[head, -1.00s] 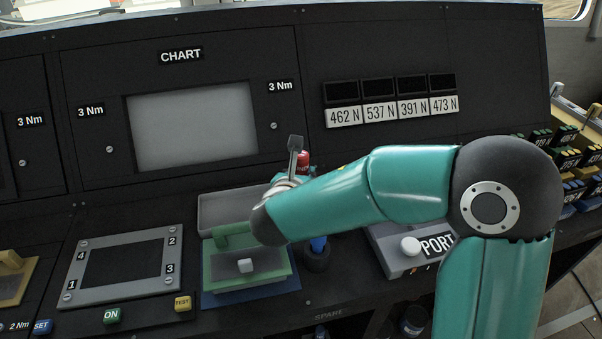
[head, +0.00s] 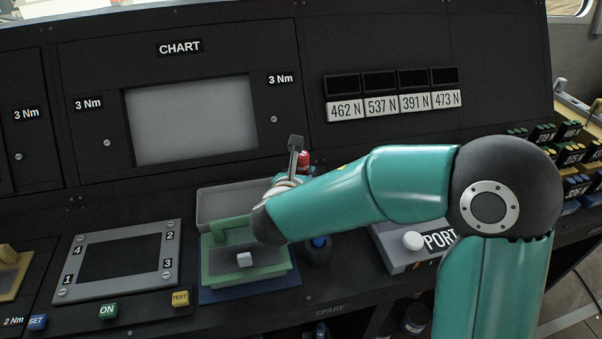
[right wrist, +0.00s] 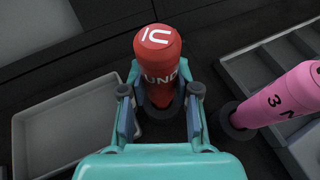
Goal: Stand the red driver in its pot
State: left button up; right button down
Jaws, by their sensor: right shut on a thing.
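A dark round shape shows around the driver's lower part; I cannot tell whether the driver is inside a pot there. In the head view only the red top (head: 304,159) shows behind my right gripper (head: 297,158), and my forearm hides the rest. A dark pot (head: 317,256) with a blue piece (head: 319,242) in it stands below the forearm. My left gripper is not in view.
A pink driver (right wrist: 285,98) stands in a dark pot (right wrist: 232,122) to the right of the red one. A grey tray (right wrist: 60,130) lies to the left. A green-handled panel (head: 245,273) and the PORT box (head: 402,256) flank the forearm.

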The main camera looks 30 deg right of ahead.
jog(key=c, duration=0.8)
grip_release()
jog(key=shift+o, duration=0.2)
jog(key=v, duration=0.7)
jog(key=shift+s+a, duration=0.2)
